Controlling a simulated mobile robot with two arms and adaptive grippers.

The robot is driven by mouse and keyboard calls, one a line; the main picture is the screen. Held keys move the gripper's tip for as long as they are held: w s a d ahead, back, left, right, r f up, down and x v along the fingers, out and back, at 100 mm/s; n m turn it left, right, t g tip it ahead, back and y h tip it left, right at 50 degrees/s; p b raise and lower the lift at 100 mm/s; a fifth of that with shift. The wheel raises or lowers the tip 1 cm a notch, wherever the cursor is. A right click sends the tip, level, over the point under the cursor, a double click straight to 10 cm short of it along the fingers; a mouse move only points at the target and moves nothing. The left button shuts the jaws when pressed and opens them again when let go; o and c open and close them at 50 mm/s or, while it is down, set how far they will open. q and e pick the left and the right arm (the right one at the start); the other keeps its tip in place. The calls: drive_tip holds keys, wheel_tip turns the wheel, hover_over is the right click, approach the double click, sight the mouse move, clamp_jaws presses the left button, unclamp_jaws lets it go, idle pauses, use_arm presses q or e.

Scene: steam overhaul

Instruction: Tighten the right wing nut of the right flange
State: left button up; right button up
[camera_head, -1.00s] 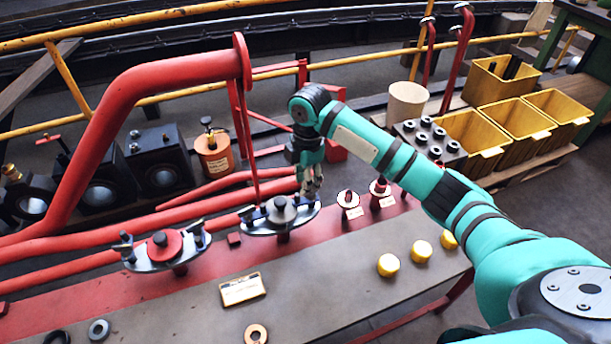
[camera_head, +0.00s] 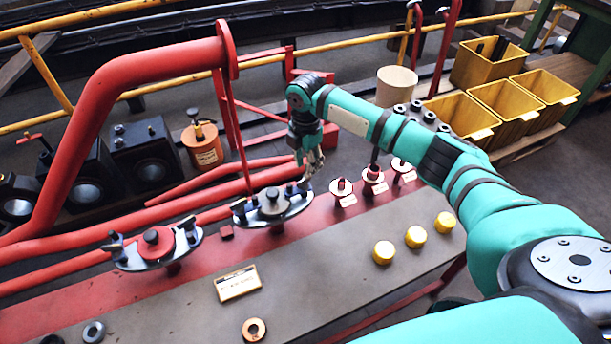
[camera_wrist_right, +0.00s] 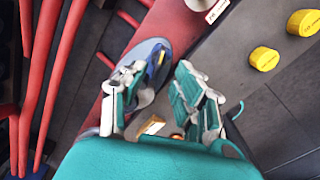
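The right flange (camera_head: 258,217) is a grey oval plate with a grey round cap (camera_head: 272,200) at its middle, on the red part of the bench. Its left wing nut (camera_head: 240,207) is dark and upright. My right gripper (camera_head: 312,166) is just above the flange's right end, where the right wing nut is mostly hidden by the fingers. In the right wrist view, the two fingers of my right gripper (camera_wrist_right: 160,95) stand apart, with the flange plate (camera_wrist_right: 146,52) beyond the left finger. I cannot tell whether a finger touches the nut. My left gripper is not in view.
The left flange (camera_head: 150,258) with a red cap stands to the left. Red valves (camera_head: 373,180) and yellow caps (camera_head: 416,237) are to the right. A label plate (camera_head: 237,284) and loose rings (camera_head: 254,329) lie in front. A large red pipe (camera_head: 140,80) rises behind.

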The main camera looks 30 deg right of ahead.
sight(304, 182)
wheel_tip(304, 182, down, 5)
drive_tip(key=shift+f, duration=0.1)
idle(0.3)
clamp_jaws()
